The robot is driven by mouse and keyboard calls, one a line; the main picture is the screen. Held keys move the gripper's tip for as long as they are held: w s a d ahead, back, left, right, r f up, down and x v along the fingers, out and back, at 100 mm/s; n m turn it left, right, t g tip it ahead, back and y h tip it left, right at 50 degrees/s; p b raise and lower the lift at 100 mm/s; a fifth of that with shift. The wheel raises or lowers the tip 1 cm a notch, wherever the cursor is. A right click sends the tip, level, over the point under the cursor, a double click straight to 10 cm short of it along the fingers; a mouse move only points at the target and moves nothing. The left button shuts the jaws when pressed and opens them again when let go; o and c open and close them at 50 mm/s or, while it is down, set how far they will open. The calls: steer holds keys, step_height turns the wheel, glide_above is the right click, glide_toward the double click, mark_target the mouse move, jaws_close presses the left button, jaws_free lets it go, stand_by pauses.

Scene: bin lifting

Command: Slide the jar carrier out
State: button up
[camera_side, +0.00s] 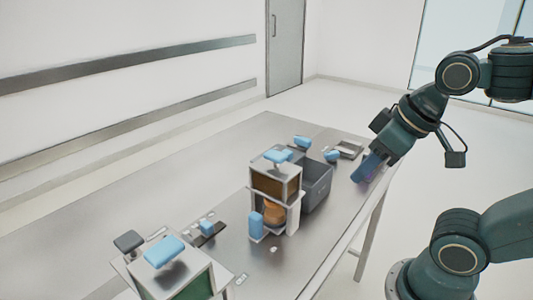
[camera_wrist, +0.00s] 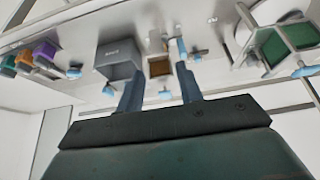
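A pale boxy unit (camera_side: 290,180) with a brown front panel stands near the middle of the table in the side view. An orange-brown jar-like thing (camera_side: 273,213) shows low inside it; I take this lower part as the jar carrier, but its edges are unclear. A blue handle (camera_side: 256,226) is at its lower front. In the wrist view the brown panel (camera_wrist: 159,68) lies beyond and between my fingers. My gripper (camera_side: 368,168) is over the table's right edge, apart from the unit. Its fingers are spread with nothing between them in the wrist view (camera_wrist: 158,90).
A grey bin (camera_side: 317,184) stands right beside the unit; it also shows in the wrist view (camera_wrist: 118,60). A green-panelled box (camera_side: 185,284) with a blue handle is at the front left. Small blue-handled fixtures (camera_side: 303,142) sit behind. The table's left part is bare.

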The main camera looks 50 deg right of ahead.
steer(key=o, duration=0.3)
steer(key=n+g+h, duration=0.5)
steer(key=n+g, duration=0.1)
steer(key=n, duration=1.2)
glide_above(255, 215)
steer(key=a, duration=0.5)
step_height(255, 215, down, 8)
steer(key=f, duration=0.1)
steer(key=shift+d+r, duration=0.25)
steer(key=shift+f, duration=0.1)
steer(key=shift+y, duration=0.3)
steer(key=x, duration=1.3)
steer(key=shift+w+d+f, duration=0.2)
steer(key=shift+f, duration=0.1)
steer(key=shift+c, duration=0.3)
steer(key=shift+a, duration=0.1)
jaws_close()
